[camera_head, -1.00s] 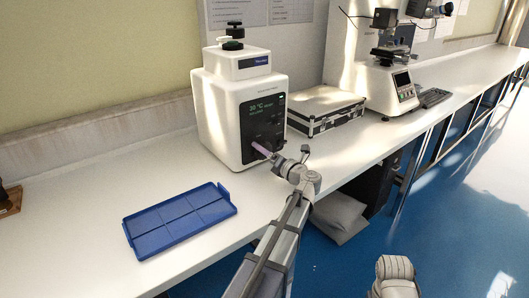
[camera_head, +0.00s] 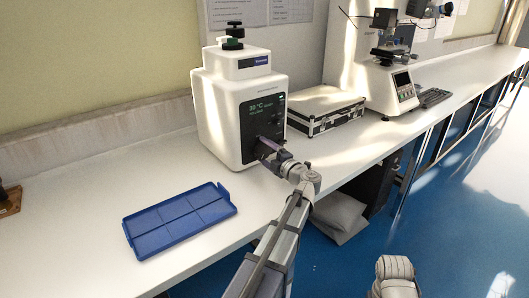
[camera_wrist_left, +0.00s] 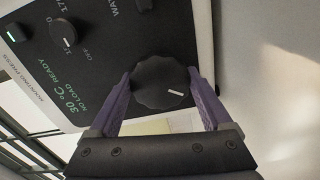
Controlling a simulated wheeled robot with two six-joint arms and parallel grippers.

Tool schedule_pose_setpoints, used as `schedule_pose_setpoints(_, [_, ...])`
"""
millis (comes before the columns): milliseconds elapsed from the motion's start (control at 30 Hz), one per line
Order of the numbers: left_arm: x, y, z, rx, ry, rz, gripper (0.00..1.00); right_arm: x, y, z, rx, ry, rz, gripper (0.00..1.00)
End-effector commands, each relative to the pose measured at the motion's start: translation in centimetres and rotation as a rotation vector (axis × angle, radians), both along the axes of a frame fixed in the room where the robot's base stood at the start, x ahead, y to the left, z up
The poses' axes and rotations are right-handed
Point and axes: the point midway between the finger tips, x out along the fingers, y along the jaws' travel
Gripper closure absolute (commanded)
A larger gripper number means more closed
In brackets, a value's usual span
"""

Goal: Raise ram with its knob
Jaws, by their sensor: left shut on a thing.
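The white mounting press (camera_head: 222,119) stands on the bench, with a dark front panel reading 30 °C, no load, ready. In the left wrist view its large black ribbed knob (camera_wrist_left: 160,84) with a white pointer line sits between the two purple fingers of my left gripper (camera_wrist_left: 160,97). The fingers are shut on opposite sides of the knob. A smaller knob (camera_wrist_left: 63,34) and a green-lit switch (camera_wrist_left: 16,33) are apart from the fingers. My right gripper is out of view.
A blue compartment tray (camera_head: 180,219) lies on the bench to the left of my arm. A black-and-silver case (camera_head: 326,110) stands right of the press, with a white tester (camera_head: 382,87) beyond it. The bench between tray and press is clear.

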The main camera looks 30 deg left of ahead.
Motion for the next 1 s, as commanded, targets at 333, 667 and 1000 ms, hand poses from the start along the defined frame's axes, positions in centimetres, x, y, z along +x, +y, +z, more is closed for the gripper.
schedule_pose_setpoints(333, [-0.11, -0.06, -0.14, 0.118, 0.292, 0.001, 0.73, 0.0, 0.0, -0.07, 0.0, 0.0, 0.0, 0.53])
schedule_pose_setpoints(667, [-0.14, -0.06, -0.17, 0.202, 0.495, 0.001, 0.73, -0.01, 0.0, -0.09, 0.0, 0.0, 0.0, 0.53])
schedule_pose_setpoints(1000, [-0.15, -0.06, -0.18, 0.24, 0.591, 0.0, 0.73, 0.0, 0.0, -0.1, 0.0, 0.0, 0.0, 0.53])
